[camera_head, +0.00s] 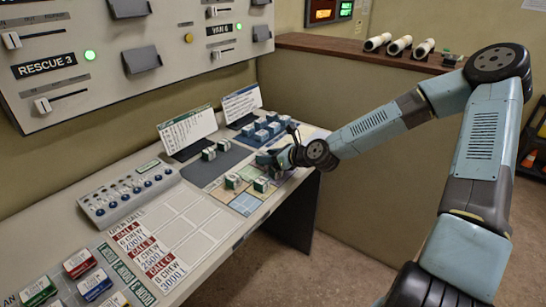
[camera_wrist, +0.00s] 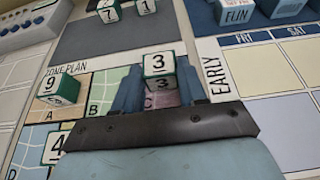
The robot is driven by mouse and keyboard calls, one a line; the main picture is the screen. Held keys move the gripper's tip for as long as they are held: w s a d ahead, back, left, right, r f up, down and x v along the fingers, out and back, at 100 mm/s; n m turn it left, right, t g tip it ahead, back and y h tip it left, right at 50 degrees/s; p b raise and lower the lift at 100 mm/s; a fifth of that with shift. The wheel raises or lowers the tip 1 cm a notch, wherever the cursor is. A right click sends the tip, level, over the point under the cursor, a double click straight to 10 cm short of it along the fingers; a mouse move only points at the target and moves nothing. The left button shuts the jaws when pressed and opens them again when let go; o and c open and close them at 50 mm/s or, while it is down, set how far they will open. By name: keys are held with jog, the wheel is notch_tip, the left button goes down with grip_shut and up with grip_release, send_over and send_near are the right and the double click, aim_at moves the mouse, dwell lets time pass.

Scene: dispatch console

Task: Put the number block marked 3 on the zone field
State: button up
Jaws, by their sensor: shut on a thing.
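The number block marked 3 (camera_wrist: 158,64) is white with green edges and sits between the fingers of my gripper (camera_wrist: 162,82) in the wrist view. My gripper is shut on it. In the head view my gripper (camera_head: 284,160) is at the far right part of the console, and the held block cannot be made out there. The zone plan (camera_wrist: 104,92) has coloured fields lettered A, B and C. The block and fingers are over the pinkish C field (camera_wrist: 152,101), which they partly hide. I cannot tell the gap below the block. The zone plan also shows in the head view (camera_head: 245,204).
Block 9 (camera_wrist: 62,88) stands by field A, with block 4 (camera_wrist: 55,146) nearer. Blocks 7 (camera_wrist: 108,11) and 1 (camera_wrist: 145,6) stand on a dark mat (camera_wrist: 90,37). A calendar sheet (camera_wrist: 270,70) lies right. Blue blocks (camera_head: 262,134) stand behind.

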jog(key=o, duration=1)
jog(key=shift+o, duration=0.2)
jog(key=shift+d, duration=0.1)
jog(key=shift+v, duration=6)
